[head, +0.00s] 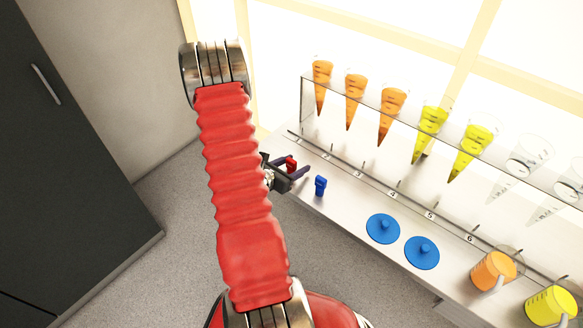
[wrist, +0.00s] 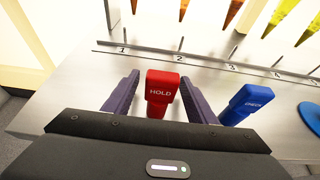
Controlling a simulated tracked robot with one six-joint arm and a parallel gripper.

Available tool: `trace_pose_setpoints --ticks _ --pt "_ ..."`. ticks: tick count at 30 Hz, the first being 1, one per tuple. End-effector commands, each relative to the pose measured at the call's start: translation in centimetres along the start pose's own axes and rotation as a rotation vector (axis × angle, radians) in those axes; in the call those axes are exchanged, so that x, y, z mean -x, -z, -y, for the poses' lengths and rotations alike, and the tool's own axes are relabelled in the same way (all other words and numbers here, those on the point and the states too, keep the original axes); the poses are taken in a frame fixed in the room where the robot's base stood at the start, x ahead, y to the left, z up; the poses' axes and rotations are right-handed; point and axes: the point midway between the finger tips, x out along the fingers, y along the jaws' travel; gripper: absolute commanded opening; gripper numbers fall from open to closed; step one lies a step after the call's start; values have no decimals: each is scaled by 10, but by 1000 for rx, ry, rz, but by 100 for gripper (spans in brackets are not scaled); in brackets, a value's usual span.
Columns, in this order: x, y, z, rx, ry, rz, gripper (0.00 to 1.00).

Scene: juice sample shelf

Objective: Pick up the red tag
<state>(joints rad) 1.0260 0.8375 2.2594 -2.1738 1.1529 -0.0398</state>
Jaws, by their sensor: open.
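The red tag (wrist: 161,90), marked HOLD, stands on the light shelf top between the two fingers of my gripper (wrist: 160,102) in the wrist view. The fingers are open, one on each side of it, with a small gap showing on both sides. The tag's lower part is hidden behind my gripper's body. In the head view the red tag (head: 291,164) shows small between the fingers of my gripper (head: 297,170), at the left end of the shelf.
A blue tag (wrist: 247,103) stands just right of my right finger. Blue discs (head: 383,229) lie farther right on the shelf (head: 345,205). Orange and yellow cones hang in a clear rack (head: 390,112) behind a numbered strip. An orange cup (head: 493,270) and a yellow cup (head: 551,305) stand at the right.

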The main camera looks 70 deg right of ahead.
Motion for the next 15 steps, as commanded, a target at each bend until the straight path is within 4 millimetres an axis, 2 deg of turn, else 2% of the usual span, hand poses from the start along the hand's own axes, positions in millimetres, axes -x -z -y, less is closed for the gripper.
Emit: trace_pose_setpoints --ticks 1,5,15 --pt "-8 1 1 -1 3 -1 52" --pt "-18 0 0 0 1 0 52" --pt "-20 0 0 0 0 0 52"
